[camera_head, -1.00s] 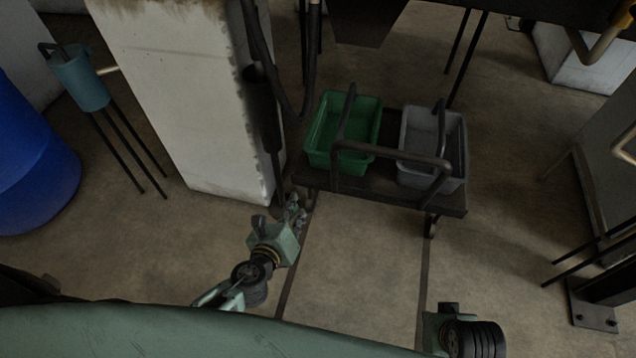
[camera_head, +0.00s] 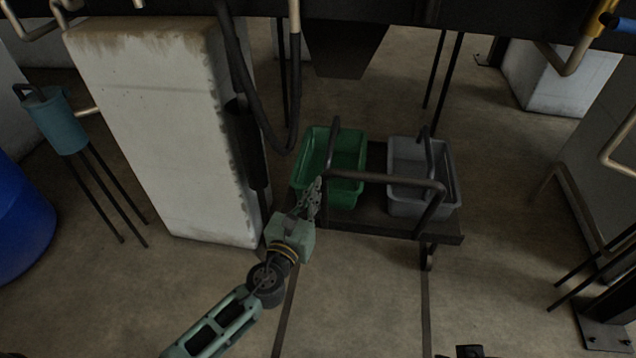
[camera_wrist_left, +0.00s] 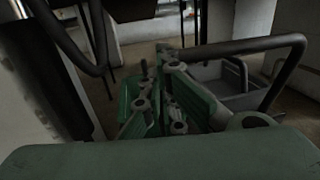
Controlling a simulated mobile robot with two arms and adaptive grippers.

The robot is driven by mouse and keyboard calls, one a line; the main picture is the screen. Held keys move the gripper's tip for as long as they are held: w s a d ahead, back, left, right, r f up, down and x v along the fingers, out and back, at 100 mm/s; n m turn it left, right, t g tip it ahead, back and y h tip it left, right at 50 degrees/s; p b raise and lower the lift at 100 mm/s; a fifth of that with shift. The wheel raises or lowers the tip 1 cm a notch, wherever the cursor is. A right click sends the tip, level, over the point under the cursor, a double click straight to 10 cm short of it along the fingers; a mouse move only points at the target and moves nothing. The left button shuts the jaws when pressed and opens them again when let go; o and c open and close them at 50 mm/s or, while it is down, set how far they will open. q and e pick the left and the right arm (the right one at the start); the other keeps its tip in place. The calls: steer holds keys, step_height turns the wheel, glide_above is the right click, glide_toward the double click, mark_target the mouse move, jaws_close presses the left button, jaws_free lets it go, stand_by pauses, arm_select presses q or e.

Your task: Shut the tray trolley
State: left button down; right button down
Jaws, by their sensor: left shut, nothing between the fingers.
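The tray trolley (camera_head: 395,229) is a dark low platform at the middle right of the head view, with a dark bar handle (camera_head: 385,179) across its near side. A green tray (camera_head: 345,190) and a grey tray (camera_head: 408,205) sit on it side by side. My left gripper (camera_head: 316,186) is shut and empty at the left end of the handle, in front of the green tray. In the left wrist view its fingers cover part of the green tray (camera_wrist_left: 195,100), and the handle (camera_wrist_left: 240,46) runs right from behind them. I cannot tell whether they touch the handle. My right gripper is not clearly visible.
A pale pillar (camera_head: 165,130) stands close left of my left gripper, with a dark hose (camera_head: 262,120) hanging beside it. Two dark floor rails (camera_head: 425,310) run from the trolley towards me. The floor between them is clear. A blue barrel (camera_head: 20,220) stands far left.

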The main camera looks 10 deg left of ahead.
mark_target(321, 175)
arm_select(q)
steer(key=shift+w+d, duration=0.2)
steer(key=shift+w, duration=0.7)
steer(key=shift+w+d, duration=0.15)
steer(key=shift+w, duration=0.7)
arm_select(e)
steer(key=shift+f, duration=0.2)
